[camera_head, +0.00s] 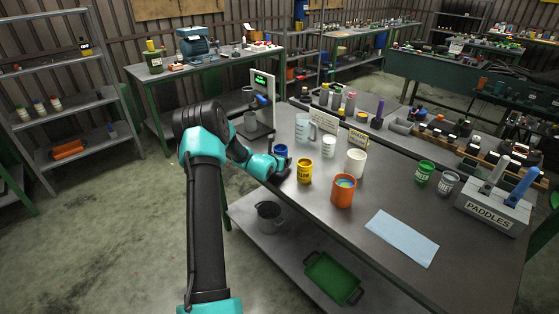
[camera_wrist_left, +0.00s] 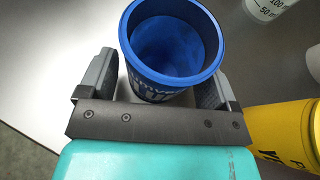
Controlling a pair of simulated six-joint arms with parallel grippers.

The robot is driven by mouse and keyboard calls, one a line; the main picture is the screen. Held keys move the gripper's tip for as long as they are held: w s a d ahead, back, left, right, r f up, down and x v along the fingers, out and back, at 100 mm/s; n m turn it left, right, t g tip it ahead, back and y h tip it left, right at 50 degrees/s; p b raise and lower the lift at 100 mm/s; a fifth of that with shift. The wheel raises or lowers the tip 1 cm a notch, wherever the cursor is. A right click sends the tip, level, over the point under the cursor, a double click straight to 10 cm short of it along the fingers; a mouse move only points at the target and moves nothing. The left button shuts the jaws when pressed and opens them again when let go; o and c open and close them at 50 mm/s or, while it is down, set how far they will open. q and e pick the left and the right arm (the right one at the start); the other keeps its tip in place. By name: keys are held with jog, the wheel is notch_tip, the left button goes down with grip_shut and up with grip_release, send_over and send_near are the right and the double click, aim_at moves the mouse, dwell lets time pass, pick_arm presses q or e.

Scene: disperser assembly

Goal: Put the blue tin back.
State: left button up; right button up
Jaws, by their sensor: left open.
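The blue tin (camera_head: 281,151) stands upright near the left edge of the workbench. In the left wrist view the tin (camera_wrist_left: 150,92) is seen from above, open at the top, with a blue inside and white lettering on its side. My left gripper (camera_head: 283,171) is at the tin, with its open jaws (camera_wrist_left: 155,75) on either side of it. A gap shows at the left finger; contact at the right finger cannot be told. My right gripper is not in view.
A yellow tin (camera_head: 304,171) stands close by on the right. An orange cup (camera_head: 343,194), a white cup (camera_head: 356,163), and a clear beaker (camera_head: 306,131) are on the bench. A green tin (camera_head: 424,174) and a grey tin (camera_head: 447,184) stand farther right, near the paddles holder (camera_head: 489,213).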

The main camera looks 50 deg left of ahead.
pick_arm(q)
jog(key=v, duration=1.1)
jog(key=shift+s+d+r, duration=0.15)
jog(key=shift+s, duration=0.15)
dwell(1.4)
